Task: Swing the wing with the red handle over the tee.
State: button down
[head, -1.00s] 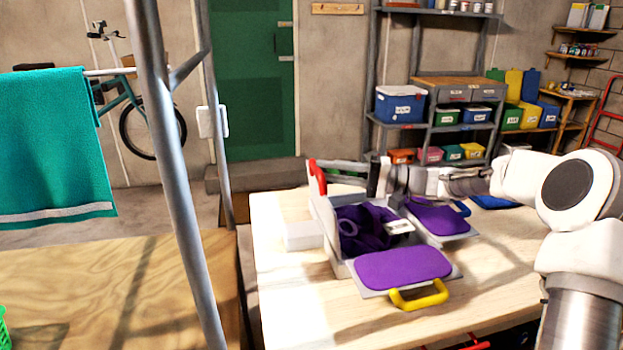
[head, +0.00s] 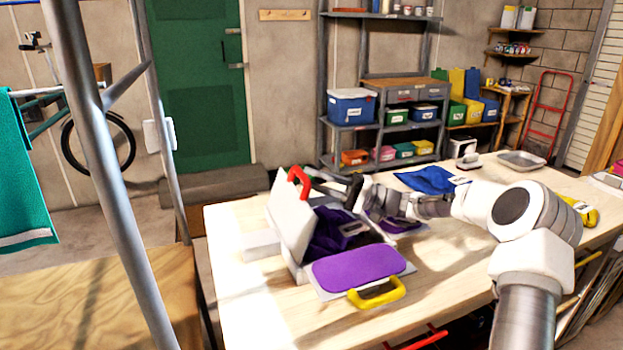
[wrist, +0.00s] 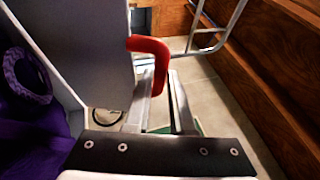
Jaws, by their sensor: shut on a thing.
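The wing with the red handle (head: 299,182) is a pale panel (head: 290,222) standing steeply raised at the left side of the folding board. My gripper (head: 318,178) reaches in from the right, above the tee, and is shut on the red handle. The wrist view shows the handle (wrist: 150,50) between my fingers (wrist: 162,85), with the tee's purple cloth (wrist: 30,130) at left. The front wing, with purple pad (head: 357,267) and yellow handle (head: 377,293), lies flat.
Another purple-padded wing (head: 402,223) lies at the right, partly behind my arm. A blue cloth (head: 425,179) and grey tray (head: 521,160) lie farther back on the wooden table (head: 245,310). A metal rack post (head: 100,180) stands at left. The table's front left is clear.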

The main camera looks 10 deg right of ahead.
jog(key=shift+s+a+f, duration=0.1)
jog(key=shift+f, duration=0.55)
jog(key=c, duration=1)
grip_release()
jog(key=shift+c, duration=0.2)
jog(key=s+d+p, duration=0.2)
jog(key=d, duration=1.4)
jog(key=shift+s+d+f+p, duration=0.35)
jog(key=shift+f, duration=0.1)
jog(key=shift+a, duration=0.1)
